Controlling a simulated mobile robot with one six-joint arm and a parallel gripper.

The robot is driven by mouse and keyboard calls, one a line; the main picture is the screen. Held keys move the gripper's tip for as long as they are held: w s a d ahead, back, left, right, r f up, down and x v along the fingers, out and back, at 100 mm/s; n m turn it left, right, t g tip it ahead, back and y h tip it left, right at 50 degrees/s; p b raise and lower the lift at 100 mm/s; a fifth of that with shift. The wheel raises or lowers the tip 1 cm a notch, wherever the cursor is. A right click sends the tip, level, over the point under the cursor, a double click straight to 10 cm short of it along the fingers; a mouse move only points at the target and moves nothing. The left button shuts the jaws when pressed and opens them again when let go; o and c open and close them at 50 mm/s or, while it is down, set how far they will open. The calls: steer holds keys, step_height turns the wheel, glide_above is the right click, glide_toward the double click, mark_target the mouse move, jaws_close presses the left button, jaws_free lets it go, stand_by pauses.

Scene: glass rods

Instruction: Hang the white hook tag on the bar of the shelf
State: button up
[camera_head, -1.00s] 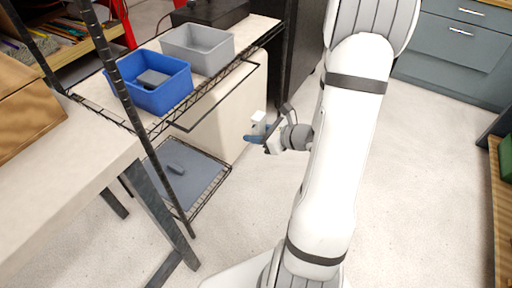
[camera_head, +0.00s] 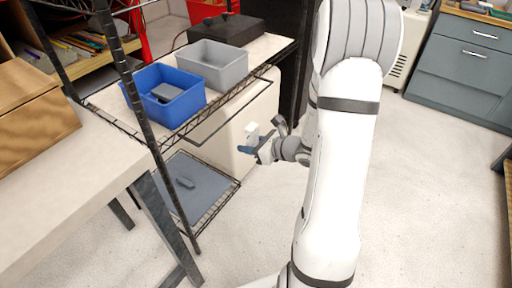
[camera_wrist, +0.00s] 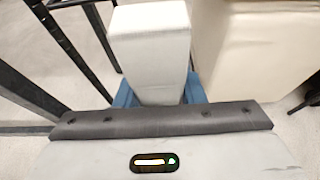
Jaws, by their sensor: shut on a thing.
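The white hook tag (camera_head: 252,132) is held up by my gripper (camera_head: 250,150), whose blue fingers are shut on its lower part. In the wrist view the tag (camera_wrist: 150,45) is a pale upright block between the blue fingertips (camera_wrist: 158,98); its hook shape cannot be made out. The shelf's bar (camera_head: 236,114) is a thin dark rail along the front of the upper shelf board. The tag is to the right of the bar in the head view and appears apart from it. The bar cannot be clearly identified in the wrist view.
A blue bin (camera_head: 176,105) and a grey bin (camera_head: 211,66) stand on the upper shelf board. A grey mat (camera_head: 190,195) lies on the lower shelf. A cream cabinet (camera_head: 232,130) stands behind the gripper. A table (camera_head: 70,180) is at left; open floor lies in front.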

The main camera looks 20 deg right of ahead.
steer(key=w+a+f, duration=0.1)
steer(key=w+a, duration=0.4)
steer(key=w, duration=0.3)
steer(key=shift+a+f+b, duration=0.2)
steer(key=shift+a+b, duration=0.15)
steer(key=shift+b, duration=0.1)
stand_by(0.3)
steer(key=o, duration=1)
steer(key=shift+s, duration=0.1)
steer(key=shift+o, duration=0.2)
